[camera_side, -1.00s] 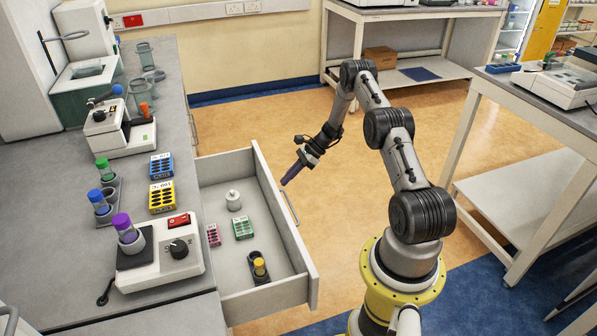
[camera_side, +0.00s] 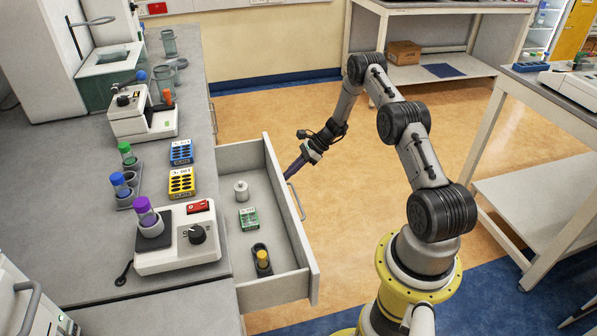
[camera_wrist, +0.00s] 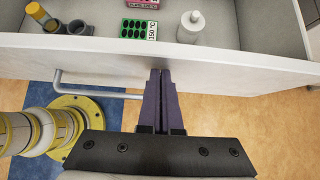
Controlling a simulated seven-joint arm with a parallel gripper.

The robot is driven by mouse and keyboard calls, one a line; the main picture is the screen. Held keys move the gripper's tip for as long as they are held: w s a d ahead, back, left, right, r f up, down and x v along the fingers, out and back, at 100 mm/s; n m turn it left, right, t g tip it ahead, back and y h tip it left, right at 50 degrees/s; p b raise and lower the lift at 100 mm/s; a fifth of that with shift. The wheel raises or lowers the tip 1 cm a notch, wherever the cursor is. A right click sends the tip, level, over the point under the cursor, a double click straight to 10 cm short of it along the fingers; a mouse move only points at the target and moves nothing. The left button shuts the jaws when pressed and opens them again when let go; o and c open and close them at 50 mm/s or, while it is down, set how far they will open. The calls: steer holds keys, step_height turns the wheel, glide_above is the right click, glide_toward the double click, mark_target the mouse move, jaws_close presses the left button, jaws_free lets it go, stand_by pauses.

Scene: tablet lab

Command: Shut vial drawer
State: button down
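The vial drawer (camera_side: 290,230) is a pale grey drawer standing partly open from the bench. The metal bar handle (camera_side: 299,204) is on the drawer's outer face. My gripper (camera_side: 289,174) is at that outer face, toward its far end. In the wrist view my gripper (camera_wrist: 160,73) has its purple fingers together, with nothing between them, tips at the drawer front beside the handle (camera_wrist: 95,88). Contact is unclear.
Open floor (camera_side: 380,180) lies right of the drawer. A white table (camera_side: 540,120) stands at right.

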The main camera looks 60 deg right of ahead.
steer(key=w+a, duration=1.6)
steer(key=shift+w+a, duration=0.2)
steer(key=shift+a, duration=0.05)
steer(key=shift+r, duration=0.1)
